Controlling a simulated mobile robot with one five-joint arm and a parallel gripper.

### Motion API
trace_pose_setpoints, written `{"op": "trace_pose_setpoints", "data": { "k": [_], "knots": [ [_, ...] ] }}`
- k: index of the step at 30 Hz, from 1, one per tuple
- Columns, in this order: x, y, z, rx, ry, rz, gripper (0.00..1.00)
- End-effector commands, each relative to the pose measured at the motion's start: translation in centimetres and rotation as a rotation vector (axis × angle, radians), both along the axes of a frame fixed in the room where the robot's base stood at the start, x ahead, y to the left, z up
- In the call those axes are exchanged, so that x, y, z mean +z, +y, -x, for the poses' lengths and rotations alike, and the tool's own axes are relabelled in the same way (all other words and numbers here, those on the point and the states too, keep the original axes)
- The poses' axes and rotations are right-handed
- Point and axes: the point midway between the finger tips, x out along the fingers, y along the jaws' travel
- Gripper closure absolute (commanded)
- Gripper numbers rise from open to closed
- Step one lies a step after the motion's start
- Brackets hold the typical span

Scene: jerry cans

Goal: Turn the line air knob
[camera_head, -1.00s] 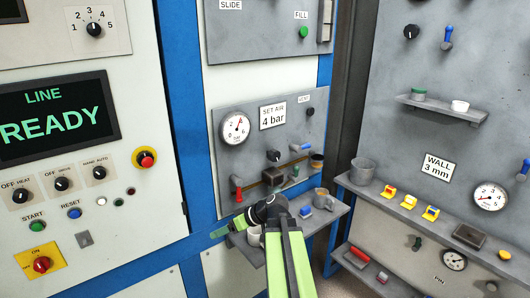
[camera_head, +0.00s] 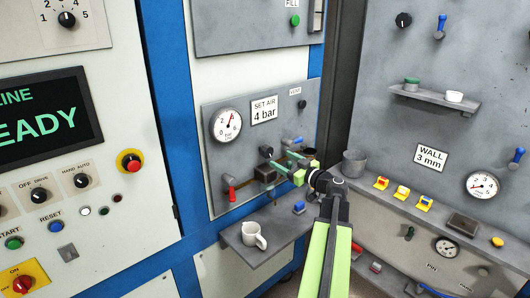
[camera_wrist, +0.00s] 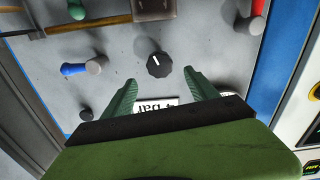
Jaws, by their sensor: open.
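The black knob (camera_head: 266,152) with a white pointer mark sits on the grey panel below the "SET AIR 4 bar" sign (camera_head: 264,110) and right of a round dial gauge (camera_head: 226,125). In the wrist view the knob (camera_wrist: 158,65) lies just beyond and between the green fingertips, with its white mark visible. My gripper (camera_head: 285,163) is open and in front of the panel, a little right of the knob in the head view. Its fingers show in the wrist view (camera_wrist: 161,78), apart, with nothing held between them. The gauge needle points up; its exact reading is too small.
A red-handled lever (camera_head: 231,190), a dark box (camera_head: 265,172) and a blue-handled lever (camera_head: 293,140) crowd the panel near the knob. A side shelf stands right.

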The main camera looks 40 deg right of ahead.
Motion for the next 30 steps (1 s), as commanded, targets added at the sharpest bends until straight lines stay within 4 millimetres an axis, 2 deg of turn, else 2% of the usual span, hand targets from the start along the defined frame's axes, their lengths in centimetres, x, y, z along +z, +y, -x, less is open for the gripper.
{"op": "trace_pose_setpoints", "data": {
  "k": [1, 6, 12, 17, 25, 30],
  "knots": [
    [0.0, -0.3, -1.6, 0.003, 0.0, 0.0, 0.33],
    [0.0, -0.6, -5.7, 0.001, 0.001, -0.001, 0.33],
    [0.0, -0.9, -9.2, -0.001, 0.001, -0.001, 0.33],
    [0.0, -0.9, -10.4, -0.002, 0.001, -0.001, 0.33],
    [0.0, -0.9, -10.4, -0.003, 0.001, -0.001, 0.33],
    [0.0, -0.9, -10.4, -0.003, 0.001, -0.001, 0.55]
  ]
}}
